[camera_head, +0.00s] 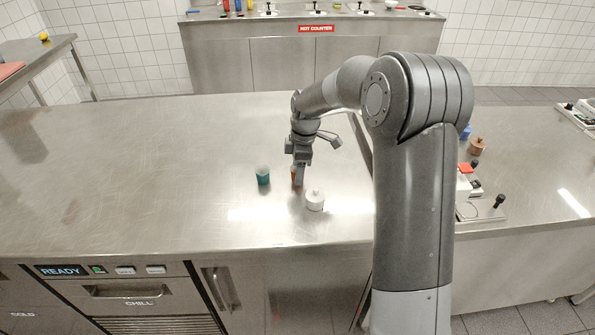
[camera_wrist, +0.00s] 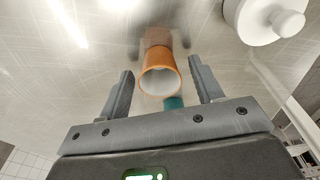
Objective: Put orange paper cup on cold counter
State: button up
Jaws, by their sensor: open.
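The orange paper cup (camera_head: 294,173) stands on the steel counter (camera_head: 130,180), partly hidden behind my gripper in the head view. In the wrist view the orange paper cup (camera_wrist: 158,78) shows its white inside and lies between the two fingers, near their tips. My gripper (camera_head: 299,180) is low over the counter, and its fingers (camera_wrist: 164,84) are apart on either side of the cup. I cannot tell whether they touch it. A sign reading COLD (camera_head: 22,314) is at the lower left of the head view.
A teal cup (camera_head: 263,175) stands just left of the orange cup. A white lidded pot (camera_head: 315,200) stands close on the right. The counter's left part is clear. A counter marked HOT COUNTER (camera_head: 316,28) is at the back. Small items and devices (camera_head: 477,146) are on the right counter.

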notch_tip(320, 180, up, 10)
jog(key=d+r, duration=0.1)
jog(key=s+d+r+m+t, duration=0.1)
jog(key=s+d+r+m, duration=0.1)
jog(key=s+r+m, duration=0.4)
jog(key=s+d+m+t, duration=0.1)
jog(key=s+m, duration=0.3)
jog(key=s, duration=0.5)
jog(key=s+d+m+t+h, duration=0.1)
jog(key=s+d+m+t, duration=0.1)
jog(key=s, duration=0.7)
jog(key=s+d+m+t, duration=0.1)
jog(key=s+d+m, duration=0.2)
jog(key=s+m, duration=0.3)
jog(key=s, duration=0.4)
jog(key=shift+d+r+t, duration=0.15)
jog(key=shift+d+t, duration=0.05)
jog(key=shift+t, duration=0.1)
